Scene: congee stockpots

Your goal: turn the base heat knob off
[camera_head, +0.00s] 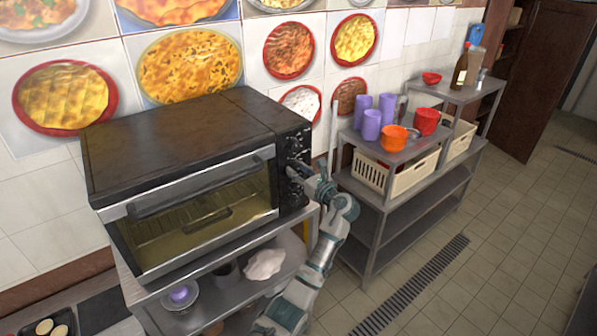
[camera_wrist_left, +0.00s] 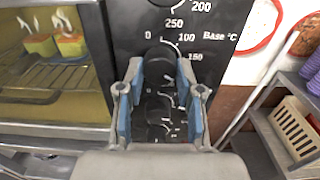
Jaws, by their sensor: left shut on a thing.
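The oven (camera_head: 190,150) stands on a metal shelf unit, with a dark column of knobs on its right front side. My left gripper (camera_head: 300,172) reaches this panel from the lower right. In the left wrist view the two blue-padded fingers (camera_wrist_left: 160,72) are on either side of the base heat knob (camera_wrist_left: 161,60), shut on it. The "Base °C" scale with 0, 100 and 150 is printed around and above this knob. The fingers and the knob body hide its pointer. Another knob (camera_wrist_left: 162,3) sits above, and more dials (camera_wrist_left: 160,110) show between the fingers below. My right gripper is not in view.
The oven door (camera_head: 200,215) has a long handle and looks shut. To the right, a metal rack (camera_head: 385,215) holds purple cups (camera_head: 371,124), an orange bowl (camera_head: 394,138) and a cream basket (camera_head: 370,171). The tiled floor (camera_head: 480,270) in front is clear.

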